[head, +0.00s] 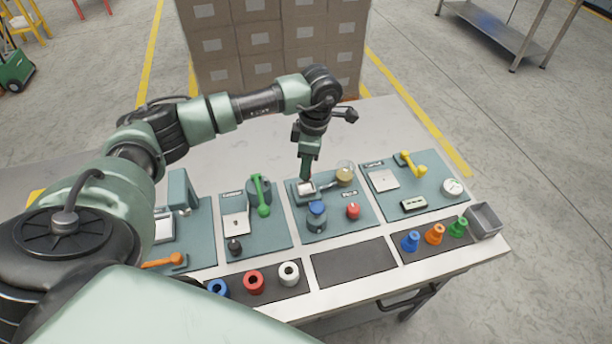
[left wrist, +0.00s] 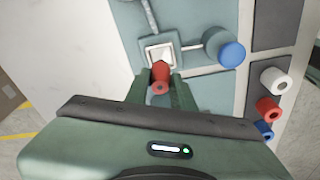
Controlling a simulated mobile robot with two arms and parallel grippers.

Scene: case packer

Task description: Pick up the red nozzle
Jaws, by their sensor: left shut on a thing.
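The red nozzle (left wrist: 160,75) is between the fingertips of my left gripper (left wrist: 161,88) in the left wrist view. It is a small red piece with a round hole in its near end. My left gripper is shut on it, over a white square seat (left wrist: 151,49). I cannot tell if the nozzle touches the seat. In the head view my left gripper (head: 306,178) points down at the white seat (head: 305,188) on the middle teal panel, and the nozzle is hidden there. My right gripper is in neither view.
A blue-topped jar (head: 316,215) and a red knob (head: 353,211) stand close by. Blue, red (head: 253,281) and white rings sit on a dark mat in front. Blue, orange (head: 434,234) and green cones stand at right beside a grey bin (head: 484,220). One dark mat (head: 353,265) is empty.

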